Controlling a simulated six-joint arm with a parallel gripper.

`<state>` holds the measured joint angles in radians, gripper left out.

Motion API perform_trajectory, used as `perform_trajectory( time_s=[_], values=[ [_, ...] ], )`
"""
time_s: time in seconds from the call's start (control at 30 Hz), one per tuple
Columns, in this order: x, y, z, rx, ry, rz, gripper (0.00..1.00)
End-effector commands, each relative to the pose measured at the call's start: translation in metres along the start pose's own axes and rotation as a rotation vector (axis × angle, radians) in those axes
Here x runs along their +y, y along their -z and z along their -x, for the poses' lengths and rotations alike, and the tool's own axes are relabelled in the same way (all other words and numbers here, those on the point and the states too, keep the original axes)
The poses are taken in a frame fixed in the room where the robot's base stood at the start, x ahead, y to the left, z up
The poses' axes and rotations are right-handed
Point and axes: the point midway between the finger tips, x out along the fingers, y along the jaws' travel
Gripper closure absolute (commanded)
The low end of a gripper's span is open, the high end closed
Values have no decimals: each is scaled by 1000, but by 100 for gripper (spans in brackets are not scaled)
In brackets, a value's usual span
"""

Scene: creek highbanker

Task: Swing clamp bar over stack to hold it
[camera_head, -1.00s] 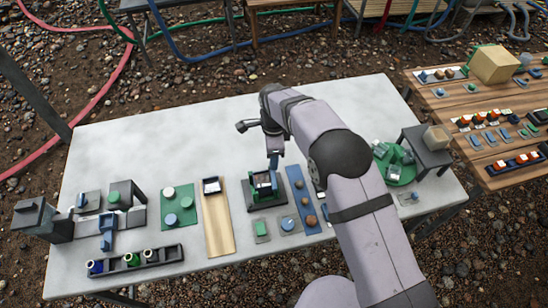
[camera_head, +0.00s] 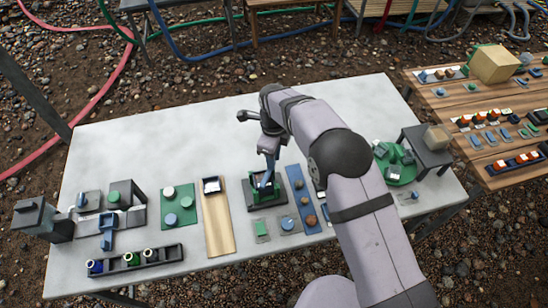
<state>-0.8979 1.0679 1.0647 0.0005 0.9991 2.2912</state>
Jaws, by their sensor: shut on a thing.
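A dark square fixture (camera_head: 253,204) sits near the middle of the white table, with a green frame (camera_head: 281,188) on it. The stack and the clamp bar are small and mostly hidden by the gripper, so their exact alignment cannot be told. My gripper (camera_head: 266,184) points down over the fixture's middle, its blue-grey fingers reaching into the green frame. It is shut on what seems to be the clamp bar, though the held part itself is hard to make out.
A wooden board (camera_head: 216,232) lies left of the fixture, and a blue strip (camera_head: 303,201) with brown round pieces lies right. Small grey pads with green and blue pieces lie in front. A green round tray (camera_head: 400,175) and a dark stand (camera_head: 427,153) are farther right.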

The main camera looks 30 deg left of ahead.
Motion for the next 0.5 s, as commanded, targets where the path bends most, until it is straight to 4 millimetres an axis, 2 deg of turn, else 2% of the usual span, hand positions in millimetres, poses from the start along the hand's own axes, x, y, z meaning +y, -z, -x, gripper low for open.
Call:
perform_trajectory(
  time_s=[0.03, 0.33, 0.5],
  values=[
    [4, 5, -15, 12, -11, -15, 85],
    [4, 5, -15, 12, -10, -30, 85],
    [4, 5, -15, 13, -9, -138, 85]
  ],
)
